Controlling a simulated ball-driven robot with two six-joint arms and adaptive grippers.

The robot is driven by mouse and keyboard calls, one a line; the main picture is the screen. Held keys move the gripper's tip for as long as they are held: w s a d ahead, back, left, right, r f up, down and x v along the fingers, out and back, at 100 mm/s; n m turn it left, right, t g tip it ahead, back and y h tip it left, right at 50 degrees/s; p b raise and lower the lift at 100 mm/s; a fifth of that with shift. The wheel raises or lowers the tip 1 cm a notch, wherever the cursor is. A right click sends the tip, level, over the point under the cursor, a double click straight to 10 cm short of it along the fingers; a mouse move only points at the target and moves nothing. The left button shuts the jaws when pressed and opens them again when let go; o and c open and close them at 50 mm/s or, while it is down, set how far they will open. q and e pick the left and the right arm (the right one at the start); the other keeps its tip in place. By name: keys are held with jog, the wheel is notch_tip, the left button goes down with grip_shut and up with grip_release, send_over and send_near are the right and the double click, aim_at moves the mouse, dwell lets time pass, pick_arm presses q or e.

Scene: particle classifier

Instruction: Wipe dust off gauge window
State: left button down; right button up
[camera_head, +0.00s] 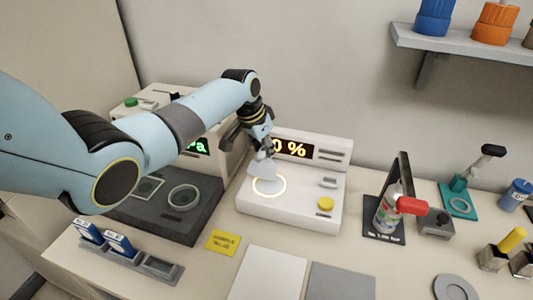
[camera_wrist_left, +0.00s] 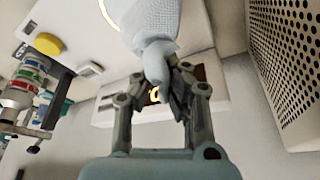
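A white device (camera_head: 290,208) with a lit ring (camera_head: 284,187) on its top and an orange display reading "0 %" (camera_head: 291,149) stands at mid-table. My left gripper (camera_head: 262,150) is above the ring, shut on a pale blue-grey cloth (camera_head: 264,177). The cloth hangs down over the ring and covers part of it; I cannot tell if it touches. In the left wrist view, the fingers (camera_wrist_left: 160,85) pinch the cloth's gathered neck (camera_wrist_left: 157,60), and the cloth spreads out beyond them. Dust cannot be made out. My right gripper is not in view.
A dark device (camera_head: 170,215) with a green display stands to the left, close to my left arm. A bottle (camera_head: 388,208) in a black stand is to the right. A yellow note (camera_head: 223,242) and a slotted holder (camera_head: 115,265) lie in front. A shelf (camera_head: 460,42) hangs at upper right.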

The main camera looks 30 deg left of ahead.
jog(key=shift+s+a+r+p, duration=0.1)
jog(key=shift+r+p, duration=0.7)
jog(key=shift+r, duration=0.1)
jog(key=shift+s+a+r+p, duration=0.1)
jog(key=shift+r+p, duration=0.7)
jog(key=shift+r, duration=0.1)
